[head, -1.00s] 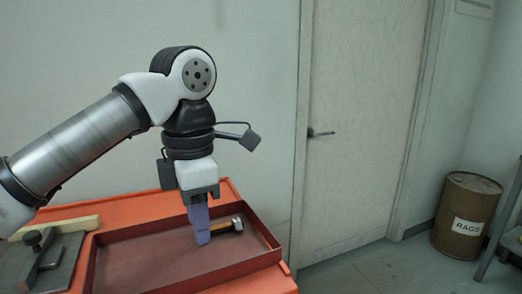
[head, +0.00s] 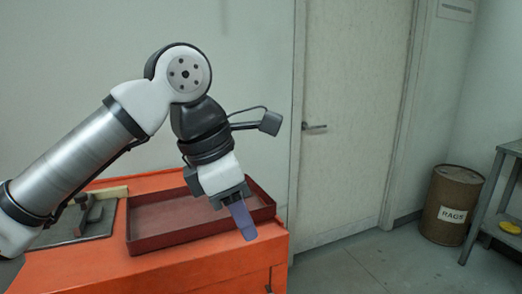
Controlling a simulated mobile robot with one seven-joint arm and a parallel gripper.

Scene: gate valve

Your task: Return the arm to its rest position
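My gripper (head: 244,222), with blue-purple fingers, hangs tilted down to the right at the front right edge of the red tray (head: 160,240). From this side the fingers overlap, so I cannot tell whether they are open or shut. Nothing is visible held in them. My arm is bent, with its elbow raised against the wall and its wrist pointing down. The part of the tray floor in sight is bare. My wrist hides part of the tray, and no hammer is visible.
The tray lies on an orange bench top (head: 200,270). A grey metal vise-like piece (head: 85,215) is at the left. A closed door (head: 350,110) is behind. A rags drum (head: 448,205) and a metal table (head: 497,185) stand at the right. The floor between is clear.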

